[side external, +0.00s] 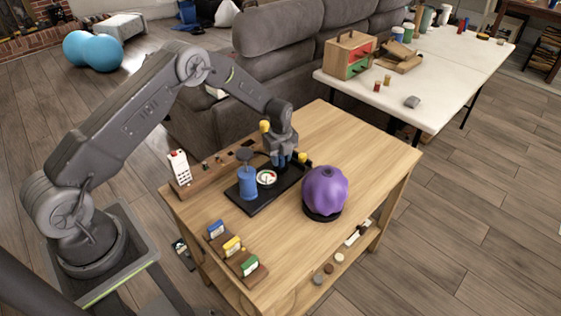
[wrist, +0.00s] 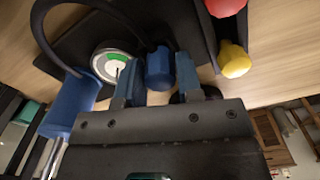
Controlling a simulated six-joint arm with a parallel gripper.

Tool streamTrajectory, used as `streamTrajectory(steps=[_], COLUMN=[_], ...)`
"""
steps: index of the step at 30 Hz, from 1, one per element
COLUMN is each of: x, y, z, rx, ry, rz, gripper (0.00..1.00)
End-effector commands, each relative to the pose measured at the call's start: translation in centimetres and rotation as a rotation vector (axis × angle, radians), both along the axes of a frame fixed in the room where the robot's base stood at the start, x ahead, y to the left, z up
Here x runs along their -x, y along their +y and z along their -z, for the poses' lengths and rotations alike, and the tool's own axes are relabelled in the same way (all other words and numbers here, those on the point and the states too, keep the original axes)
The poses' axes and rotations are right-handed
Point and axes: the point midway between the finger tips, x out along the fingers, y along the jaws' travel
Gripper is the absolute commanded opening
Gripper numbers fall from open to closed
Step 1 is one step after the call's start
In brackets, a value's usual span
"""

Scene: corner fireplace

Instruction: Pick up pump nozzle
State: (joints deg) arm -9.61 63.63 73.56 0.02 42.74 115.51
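The pump stands on a black tray (side external: 262,205) on the wooden table, with a blue cylinder (side external: 247,183) and a round gauge (side external: 266,178). In the wrist view the blue pump body (wrist: 68,105) is at left, and the gauge (wrist: 112,62) is nearer the middle. A black hose (wrist: 42,30) loops from the left to a blue cylindrical piece, which looks like the pump nozzle (wrist: 159,68). My gripper (side external: 281,160) points down over the tray's far end. Its blue-tipped fingers (wrist: 158,82) stand on both sides of the nozzle. I cannot tell whether they touch it.
A purple ball (side external: 325,190) sits on a black stand right of the tray. A yellow knob (wrist: 235,60) is close to the right finger. Coloured small boxes (side external: 232,246) line the front left edge.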

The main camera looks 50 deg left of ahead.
Motion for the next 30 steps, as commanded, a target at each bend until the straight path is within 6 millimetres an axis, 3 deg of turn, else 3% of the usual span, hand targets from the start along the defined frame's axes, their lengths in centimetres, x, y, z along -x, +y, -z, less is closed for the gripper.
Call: streamTrajectory(steps=[7,17,23,26,30], x=[0.0,0.0,0.0,-0.1,1.8], y=[0.0,0.0,0.0,0.0,2.7], z=[0.0,-0.4,-2.4,-4.4,-6.1], rx=[0.000,0.000,0.000,0.000,0.000], ry=[0.000,-0.001,-0.002,-0.003,0.000], rz=[0.000,0.000,0.000,0.000,-0.006], gripper=[0.09,0.09,0.09,0.09,0.09])
